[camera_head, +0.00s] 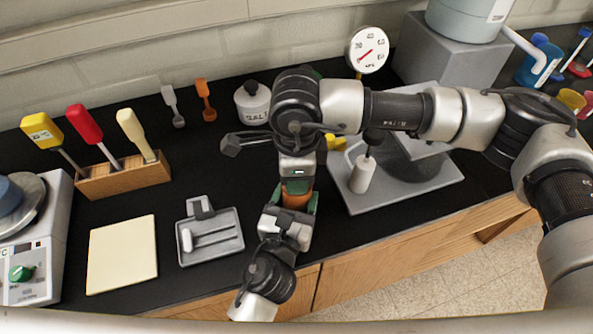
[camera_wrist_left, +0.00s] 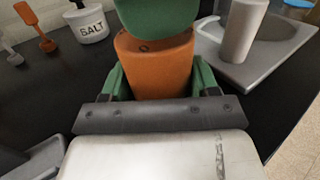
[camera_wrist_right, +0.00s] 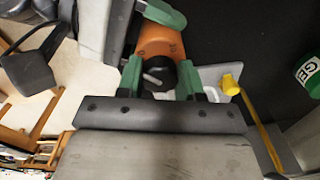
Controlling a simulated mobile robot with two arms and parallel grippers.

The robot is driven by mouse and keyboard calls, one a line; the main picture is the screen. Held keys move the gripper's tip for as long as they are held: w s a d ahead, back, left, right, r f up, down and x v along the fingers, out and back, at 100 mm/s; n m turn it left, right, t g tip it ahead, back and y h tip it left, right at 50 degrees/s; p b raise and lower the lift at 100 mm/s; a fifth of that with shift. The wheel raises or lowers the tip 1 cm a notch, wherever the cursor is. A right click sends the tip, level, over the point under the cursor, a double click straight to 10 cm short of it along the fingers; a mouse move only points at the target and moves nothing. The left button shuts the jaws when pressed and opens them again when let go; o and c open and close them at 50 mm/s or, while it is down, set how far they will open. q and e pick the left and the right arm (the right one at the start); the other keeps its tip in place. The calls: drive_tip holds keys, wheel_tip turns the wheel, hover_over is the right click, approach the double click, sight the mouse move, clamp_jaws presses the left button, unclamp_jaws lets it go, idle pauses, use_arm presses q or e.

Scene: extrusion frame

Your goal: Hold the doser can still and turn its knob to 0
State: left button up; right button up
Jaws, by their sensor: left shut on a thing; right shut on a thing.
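The orange doser can (camera_head: 297,187) stands near the front of the black bench, partly hidden by my grippers. My left gripper (camera_wrist_left: 155,80) is shut around the can's body from the front, a green finger on each side. My right gripper (camera_wrist_right: 162,80) reaches down from above and is shut on the black knob (camera_wrist_right: 160,76) on top of the can. A pale pointer bar shows on the knob. Small dark marks sit on the can's orange top, too small to read surely. In the head view the knob is hidden under my right gripper.
A salt jar (camera_head: 252,102) stands behind the can. A grey stand plate (camera_head: 405,190) with a white cylinder (camera_head: 362,174) is to the right. A grey tray (camera_head: 210,238) and cream board (camera_head: 122,254) lie to the left, with a wooden spatula block (camera_head: 125,178) behind.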

drive_tip(key=shift+w+d, duration=0.1)
idle(0.3)
drive_tip(key=o, duration=0.9)
drive_tip(key=shift+o, duration=0.2)
wheel_tip(320, 180, up, 12)
use_arm(q)
drive_tip(key=o, duration=1.1)
